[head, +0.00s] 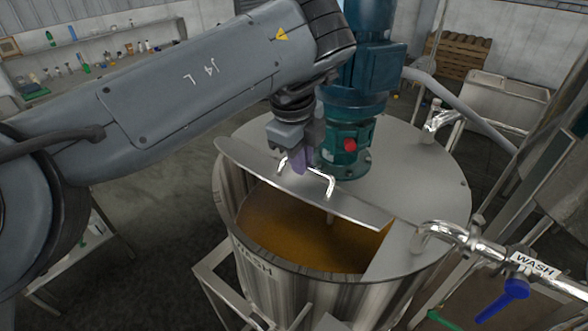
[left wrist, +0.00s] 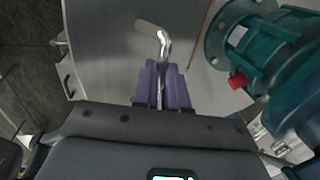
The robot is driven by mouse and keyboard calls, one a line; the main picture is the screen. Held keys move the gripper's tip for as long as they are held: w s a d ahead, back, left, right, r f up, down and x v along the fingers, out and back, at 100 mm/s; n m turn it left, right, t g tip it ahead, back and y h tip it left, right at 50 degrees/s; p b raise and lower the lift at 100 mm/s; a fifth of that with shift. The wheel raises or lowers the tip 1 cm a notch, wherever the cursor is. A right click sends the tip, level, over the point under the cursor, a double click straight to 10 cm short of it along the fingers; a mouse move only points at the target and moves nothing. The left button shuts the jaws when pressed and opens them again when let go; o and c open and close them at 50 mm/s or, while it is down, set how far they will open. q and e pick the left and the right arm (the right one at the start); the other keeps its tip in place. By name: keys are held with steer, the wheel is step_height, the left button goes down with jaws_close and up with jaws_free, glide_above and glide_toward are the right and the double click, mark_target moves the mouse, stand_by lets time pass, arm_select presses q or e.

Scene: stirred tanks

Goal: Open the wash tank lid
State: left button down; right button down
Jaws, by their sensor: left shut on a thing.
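The wash tank (head: 265,289) is a steel drum with a "WASH" label, standing in the middle of the head view. Its lid flap (head: 250,162) is tilted up, and brown liquid (head: 300,232) shows through the opening below it. A bent metal handle (head: 327,181) is fixed on the flap. My left gripper (head: 301,160) is shut on this handle. In the left wrist view the purple fingers (left wrist: 161,88) close around the handle (left wrist: 162,45). My right gripper is in neither view.
A teal motor (head: 350,140) with a red knob stands on the fixed tank top, close beside my left gripper. A pipe labelled "WASH" with a blue valve handle (head: 503,297) runs at the right. A bottle shelf (head: 85,75) and a sink (head: 507,95) are behind.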

arm_select(q)
steer(key=shift+w+d+f, duration=0.1)
steer(key=shift+w+d, duration=0.25)
steer(key=shift+w, duration=0.05)
steer(key=c, duration=1.2)
jaws_free()
steer(key=shift+o, duration=0.2)
steer(key=shift+r, duration=0.2)
